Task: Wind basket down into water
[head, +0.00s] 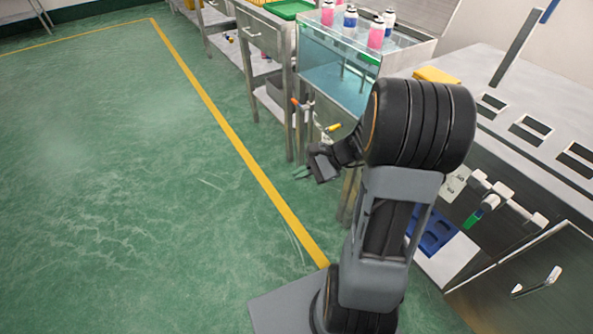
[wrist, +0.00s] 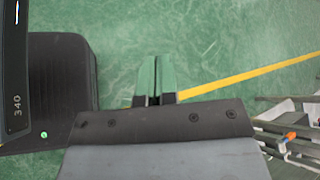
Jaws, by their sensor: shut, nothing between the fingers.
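A glass-sided water tank (head: 338,78) with a steel rim stands at the top centre of the head view.
Pipework with an orange handle (head: 296,102) and a yellow handle (head: 333,127) is below the tank, close to my gripper. A steel bench (head: 480,90) with slots stands at right. A steel table (head: 262,33) stands left of the tank. The floor left of the yellow line (head: 235,143) is clear.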

